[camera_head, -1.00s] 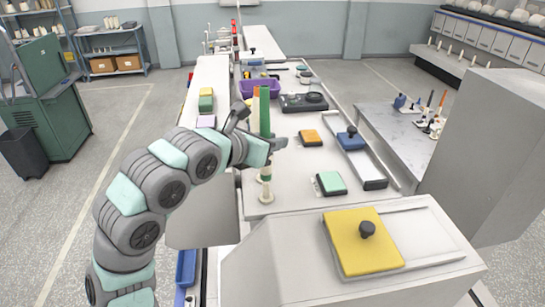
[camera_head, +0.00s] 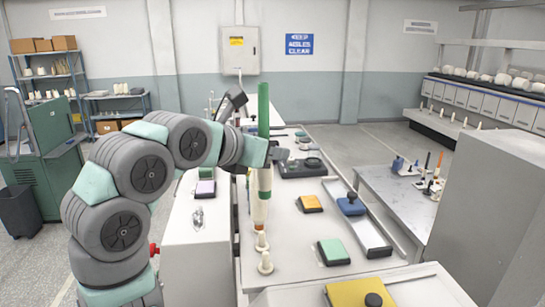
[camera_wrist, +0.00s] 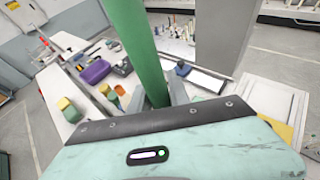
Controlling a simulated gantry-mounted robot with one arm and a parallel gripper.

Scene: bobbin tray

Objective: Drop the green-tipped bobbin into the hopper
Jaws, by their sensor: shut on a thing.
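My gripper (camera_head: 266,152) is shut on the green-tipped bobbin (camera_head: 263,108) and holds it upright. The bobbin's long green part rises above the jaws, and a shorter green length with a pale lower end shows beneath them. In the wrist view the green shaft (camera_wrist: 138,45) runs down between the fingers (camera_wrist: 165,96). Pale pegs (camera_head: 265,264) stand on the bench below and in front of it. An open purple bin (camera_wrist: 95,73) is on the bench; my arm hides it in the head view. I cannot tell for sure which thing is the hopper.
On the white bench (camera_head: 300,240) lie an orange pad (camera_head: 310,204), a green pad (camera_head: 333,252) and a blue block (camera_head: 350,205) on a rail. A yellow pad (camera_head: 358,294) with a dark knob is nearest. A tall grey cabinet (camera_head: 490,210) stands at right.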

